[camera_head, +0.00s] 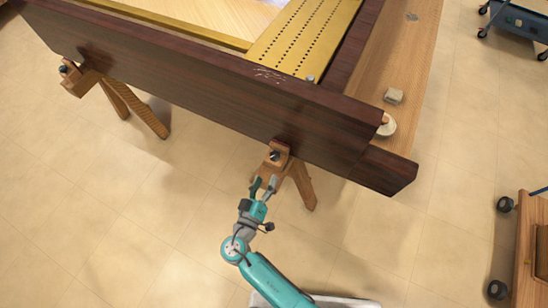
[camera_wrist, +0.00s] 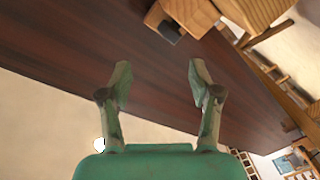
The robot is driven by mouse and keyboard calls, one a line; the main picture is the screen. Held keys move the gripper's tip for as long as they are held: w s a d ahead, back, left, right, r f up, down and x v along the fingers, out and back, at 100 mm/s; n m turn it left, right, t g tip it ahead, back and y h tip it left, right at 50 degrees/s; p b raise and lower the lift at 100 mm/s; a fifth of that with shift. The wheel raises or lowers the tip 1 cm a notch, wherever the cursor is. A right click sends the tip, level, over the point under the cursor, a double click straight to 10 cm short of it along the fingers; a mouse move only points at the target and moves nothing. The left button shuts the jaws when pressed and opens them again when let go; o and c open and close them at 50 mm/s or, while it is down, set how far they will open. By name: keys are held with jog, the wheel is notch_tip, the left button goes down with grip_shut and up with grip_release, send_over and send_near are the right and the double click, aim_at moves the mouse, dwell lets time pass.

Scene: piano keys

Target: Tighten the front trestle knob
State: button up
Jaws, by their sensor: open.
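A small dark knob (camera_head: 274,155) sits on the end of the near wooden trestle (camera_head: 304,186), below the dark piano case side (camera_head: 200,75). A second dark knob (camera_head: 64,70) is on the other trestle (camera_head: 148,115) at the left. My gripper (camera_head: 263,186) is open and empty, a short way below the near knob and apart from it. In the wrist view the open fingers (camera_wrist: 159,72) point at the dark wood panel (camera_wrist: 70,55). A wooden block with a dark end (camera_wrist: 170,31) shows beyond them at the top, likely the trestle head and its knob.
A wooden bench (camera_head: 400,60) runs along the right, with a small block (camera_head: 393,96) and a pale round roll (camera_head: 387,125) on it. Wheeled carts stand at the upper right (camera_head: 520,20) and lower right (camera_head: 530,250). The tiled floor (camera_head: 130,220) at left is clear.

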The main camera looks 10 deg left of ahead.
aim_at(274, 160)
jog(key=w+m, duration=0.2)
jog(key=w, duration=0.1)
jog(key=w+d+f+m+y, duration=0.1)
jog(key=w+m, duration=0.1)
jog(key=w, duration=0.1)
jog(key=w+m+t+y, duration=0.1)
jog(key=w+m, duration=0.2)
jog(key=shift+w+d+f, duration=0.3)
jog(key=shift+d+f, duration=0.1)
dwell(0.4)
jog(key=c, duration=1.1)
